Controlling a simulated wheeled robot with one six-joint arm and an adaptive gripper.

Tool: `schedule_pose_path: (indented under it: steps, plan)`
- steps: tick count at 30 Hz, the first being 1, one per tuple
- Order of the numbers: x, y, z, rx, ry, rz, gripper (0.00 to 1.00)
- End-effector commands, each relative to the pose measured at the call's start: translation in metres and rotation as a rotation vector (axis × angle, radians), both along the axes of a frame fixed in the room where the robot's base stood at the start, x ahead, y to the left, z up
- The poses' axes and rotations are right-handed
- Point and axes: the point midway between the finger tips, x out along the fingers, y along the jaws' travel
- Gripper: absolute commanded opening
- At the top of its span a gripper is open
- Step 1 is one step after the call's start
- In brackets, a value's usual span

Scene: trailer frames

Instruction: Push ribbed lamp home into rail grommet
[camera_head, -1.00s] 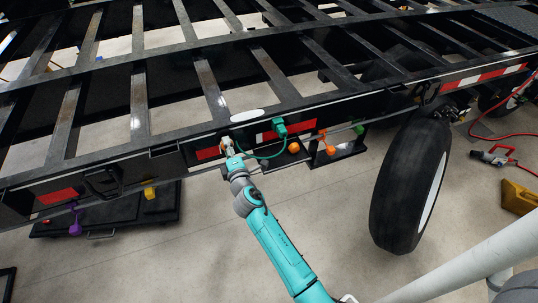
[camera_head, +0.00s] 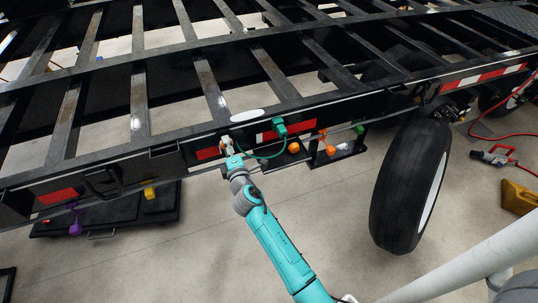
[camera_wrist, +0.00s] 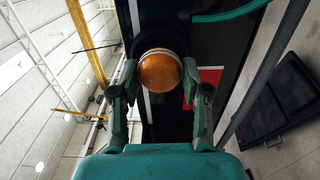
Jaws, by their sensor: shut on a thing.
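My gripper (camera_head: 229,149) is at the black side rail (camera_head: 350,105) of the trailer in the head view. In the wrist view my gripper (camera_wrist: 160,92) is shut on an orange domed lamp (camera_wrist: 160,71), with one finger on each side of it. A dark round edge, maybe the grommet, shows behind the lamp. I cannot tell how deep the lamp sits in it. The lamp is mostly hidden by my gripper in the head view.
A green plug (camera_head: 280,127) with a looping green cable hangs right of my gripper. An orange piece (camera_head: 294,146) and an orange clip (camera_head: 322,134) are farther right, before the black tire (camera_head: 410,185).

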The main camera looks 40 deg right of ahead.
Motion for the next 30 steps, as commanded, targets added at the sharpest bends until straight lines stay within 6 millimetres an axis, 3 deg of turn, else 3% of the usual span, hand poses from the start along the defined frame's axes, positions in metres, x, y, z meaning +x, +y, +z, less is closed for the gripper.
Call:
schedule_pose_path:
  steps: [16, 17, 19, 20, 30]
  plan:
    - [0.0072, -0.0021, 0.0011, -0.001, -0.002, 0.0, 0.08]
    - [0.0069, -0.002, 0.001, -0.001, -0.002, 0.0, 0.54]
    - [0.0068, -0.002, 0.001, -0.001, -0.002, 0.0, 0.71]
    - [0.0068, -0.002, 0.0009, 0.0, -0.001, 0.0, 0.76]
    - [0.0049, -0.0014, 0.0001, 0.0, 0.0, 0.0, 0.76]
